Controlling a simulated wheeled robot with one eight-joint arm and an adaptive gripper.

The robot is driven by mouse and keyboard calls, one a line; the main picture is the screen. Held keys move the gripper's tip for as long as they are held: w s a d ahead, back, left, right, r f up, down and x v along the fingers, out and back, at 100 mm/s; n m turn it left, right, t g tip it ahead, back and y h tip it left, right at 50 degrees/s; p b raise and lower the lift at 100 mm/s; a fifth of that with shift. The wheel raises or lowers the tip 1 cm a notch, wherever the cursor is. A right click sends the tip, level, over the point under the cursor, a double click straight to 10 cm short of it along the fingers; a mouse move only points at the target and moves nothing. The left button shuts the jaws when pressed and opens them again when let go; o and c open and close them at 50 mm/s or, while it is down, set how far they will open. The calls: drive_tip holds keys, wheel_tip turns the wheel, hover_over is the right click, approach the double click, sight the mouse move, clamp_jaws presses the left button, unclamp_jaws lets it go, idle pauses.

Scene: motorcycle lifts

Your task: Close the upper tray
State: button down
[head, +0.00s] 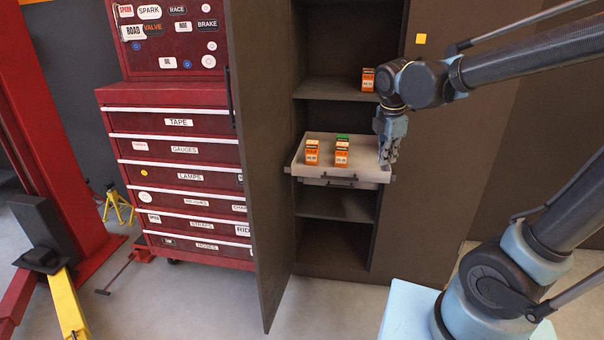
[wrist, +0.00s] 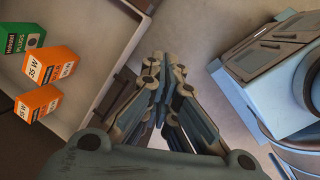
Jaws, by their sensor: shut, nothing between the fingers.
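The upper tray (head: 362,172) is a light grey pull-out tray in the dark open cabinet, and it sticks out past the cabinet front. It holds two orange boxes (head: 312,153) and a green box (head: 343,136). A second tray front with a dark handle shows just below it. My gripper (head: 386,160) is shut and empty, pointing down at the tray's front right corner. In the wrist view the tray rim (wrist: 118,72) runs left of my fingers (wrist: 163,70). I cannot tell whether the fingers touch the tray.
The cabinet's left door (head: 262,180) stands open beside the tray. An orange box (head: 368,80) sits on the shelf above. A red tool chest (head: 180,175) stands left of the door. A red lift post (head: 50,120) and yellow stand are farther left. Floor in front is clear.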

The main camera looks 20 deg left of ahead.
sight(300, 171)
drive_tip(key=s+a+n, duration=0.3)
drive_tip(key=a+n, duration=0.2)
drive_tip(key=a, duration=0.3)
drive_tip(key=s+a+n+t+y, duration=0.1)
drive_tip(key=s+a+n, duration=0.3)
drive_tip(key=a, duration=0.5)
drive_tip(key=s+a+n, duration=0.3)
drive_tip(key=a+n, duration=0.2)
drive_tip(key=a, duration=0.3)
drive_tip(key=shift+m, duration=0.3)
drive_tip(key=x, duration=0.3)
drive_tip(key=w+x, duration=0.1)
drive_tip(key=x, duration=0.7)
drive_tip(key=shift+w+a+r, duration=0.15)
drive_tip(key=shift+w+r, duration=0.05)
drive_tip(key=shift+w, duration=0.25)
drive_tip(key=shift+w+a, duration=0.2)
drive_tip(key=shift+w, duration=0.55)
